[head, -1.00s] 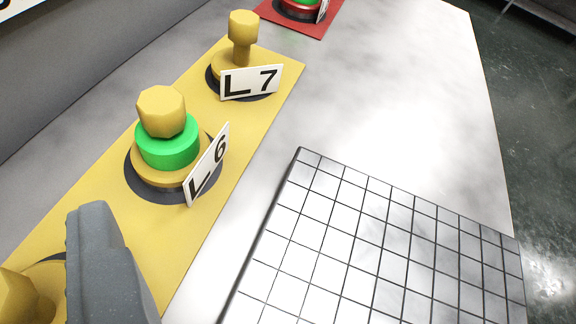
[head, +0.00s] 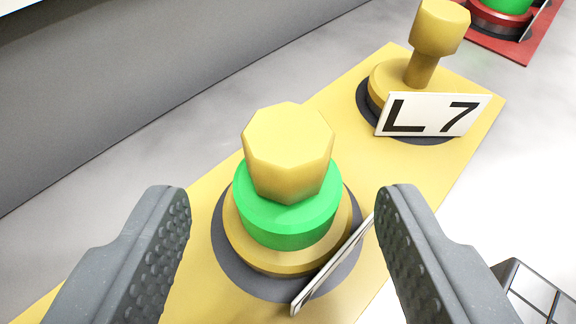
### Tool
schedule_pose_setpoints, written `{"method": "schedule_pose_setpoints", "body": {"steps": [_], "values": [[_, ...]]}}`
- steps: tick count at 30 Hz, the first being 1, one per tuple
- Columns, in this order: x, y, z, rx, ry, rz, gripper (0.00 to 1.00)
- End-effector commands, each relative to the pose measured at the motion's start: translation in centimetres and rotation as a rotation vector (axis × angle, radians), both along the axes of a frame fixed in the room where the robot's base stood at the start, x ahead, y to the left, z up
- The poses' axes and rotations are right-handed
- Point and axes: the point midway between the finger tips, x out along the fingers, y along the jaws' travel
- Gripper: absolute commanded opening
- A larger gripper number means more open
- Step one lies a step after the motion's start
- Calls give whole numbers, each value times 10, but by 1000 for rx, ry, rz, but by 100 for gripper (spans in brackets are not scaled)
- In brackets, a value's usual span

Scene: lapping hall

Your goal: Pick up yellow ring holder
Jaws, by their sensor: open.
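A yellow holder (head: 288,150) with a faceted knob on top stands upright on a dark round spot, with a green ring (head: 287,212) around it above its yellow base. Its label plate (head: 332,268) is seen nearly edge-on at its right. My gripper (head: 283,225) is open, one finger on each side of this holder, with visible gaps to both sides. A second yellow holder (head: 436,38), with a bare stem and no ring on it, stands farther back right behind a white plate (head: 433,115) reading L 7.
Both holders stand on a yellow strip (head: 335,100) on a grey-white tabletop. A red mat (head: 515,45) with another holder is at the top right. A dark-gridded block (head: 535,290) is at the lower right. A grey wall (head: 130,95) runs along the left.

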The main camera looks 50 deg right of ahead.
Motion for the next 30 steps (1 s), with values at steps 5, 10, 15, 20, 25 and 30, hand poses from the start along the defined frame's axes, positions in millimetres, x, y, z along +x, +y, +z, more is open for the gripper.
{"method": "schedule_pose_setpoints", "body": {"steps": [5, 10, 15, 20, 25, 30], "values": [[4, -5, -2, 0, -1, 0, 55], [11, -16, -5, -1, -1, -2, 55], [23, -29, -9, -1, -5, -1, 55], [30, -39, -17, -1, 0, -2, 55], [34, -42, -18, -1, -1, 0, 55], [34, -42, -17, -1, 0, -1, 55]]}}
